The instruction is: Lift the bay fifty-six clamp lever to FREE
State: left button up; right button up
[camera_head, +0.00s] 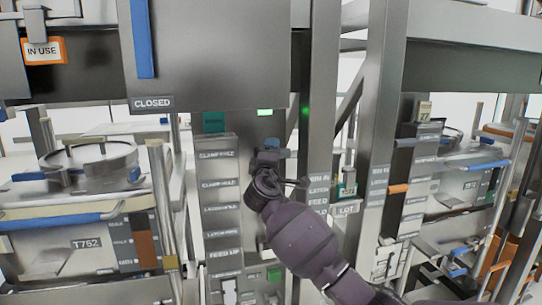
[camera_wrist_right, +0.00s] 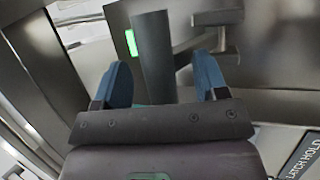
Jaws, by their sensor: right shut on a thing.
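In the head view my right arm reaches up to the steel post in the middle. Its gripper (camera_head: 272,150) is at the upper part of the post's control panel, just below a small lit green lamp (camera_head: 265,112). In the head view the gripper hides most of the lever. I cannot read a bay number there. My left gripper is not in view.
A label column (camera_head: 221,200) with clamp and latch wording runs down left of my gripper. A bin marked T752 (camera_head: 85,255) stands at the left. A grey cabinet marked CLOSED (camera_head: 210,55) hangs above. A steel upright (camera_head: 322,100) stands close on the right.

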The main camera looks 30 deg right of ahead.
jog(key=shift+s+r, duration=0.25)
jog(key=b+v, duration=0.1)
jog(key=v, duration=0.9)
jog(key=shift+a+f+b, duration=0.2)
jog(key=shift+f+b, duration=0.1)
jog(key=shift+f, duration=0.05)
jog(key=shift+s, duration=0.1)
